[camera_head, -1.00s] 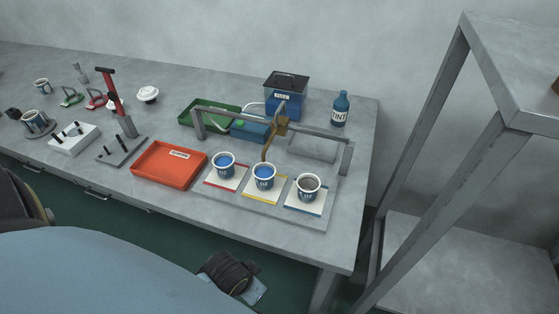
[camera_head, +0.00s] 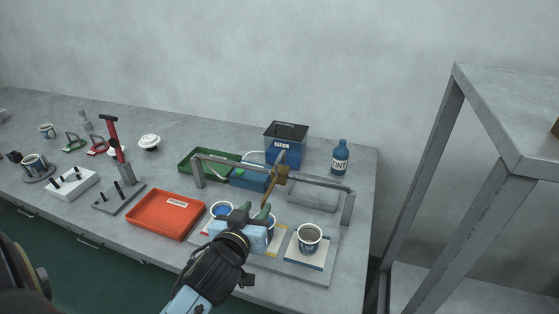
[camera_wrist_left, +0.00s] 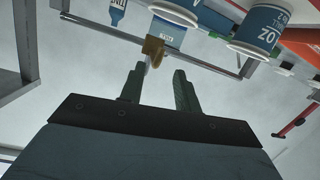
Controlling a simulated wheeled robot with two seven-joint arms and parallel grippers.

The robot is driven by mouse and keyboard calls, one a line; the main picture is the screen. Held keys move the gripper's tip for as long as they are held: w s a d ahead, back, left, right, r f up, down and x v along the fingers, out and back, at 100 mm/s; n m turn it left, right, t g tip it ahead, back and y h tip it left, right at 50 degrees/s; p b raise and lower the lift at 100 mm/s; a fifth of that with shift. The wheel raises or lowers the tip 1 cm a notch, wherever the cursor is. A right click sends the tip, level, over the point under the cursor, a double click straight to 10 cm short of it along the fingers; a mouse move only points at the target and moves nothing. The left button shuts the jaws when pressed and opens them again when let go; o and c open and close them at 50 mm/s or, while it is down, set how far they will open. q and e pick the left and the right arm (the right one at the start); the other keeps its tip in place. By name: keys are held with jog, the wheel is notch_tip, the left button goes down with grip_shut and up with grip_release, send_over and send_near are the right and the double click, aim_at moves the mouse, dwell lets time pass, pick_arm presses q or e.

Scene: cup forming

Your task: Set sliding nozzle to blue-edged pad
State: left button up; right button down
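The brass sliding nozzle (camera_head: 281,174) hangs on a grey rail (camera_head: 318,182) with its spout pointing down behind my left gripper. It also shows in the left wrist view (camera_wrist_left: 152,48), past my fingertips. The blue-edged pad (camera_head: 318,264) is the rightmost pad and bears a cup (camera_head: 309,236) with a grey inside. My left gripper (camera_head: 254,212) is open and empty, in front of the nozzle and apart from it. It hides most of the middle cup and the yellow-edged pad. Its open fingers also show in the left wrist view (camera_wrist_left: 158,88). My right gripper is not in view.
A blue-filled cup (camera_head: 222,208) stands left of my gripper. An orange tray (camera_head: 165,214) lies further left. Behind the rail are a green tray (camera_head: 196,160), a blue box (camera_head: 285,152) and a tint bottle (camera_head: 340,158). A grey shelf frame stands at the right.

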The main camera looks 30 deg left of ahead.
aim_at(279, 156)
pick_arm(q)
jog(key=w+a+r+t, duration=0.1)
jog(key=w, duration=0.4)
jog(key=w+a+r, duration=0.1)
jog(key=w, duration=0.4)
jog(key=w+a+r+t, duration=0.1)
jog(key=w+r, duration=0.1)
jog(key=w, duration=0.3)
jog(key=shift+a+t, duration=0.1)
jog(key=shift+t, duration=0.2)
jog(key=shift+c, duration=0.2)
grip_shut()
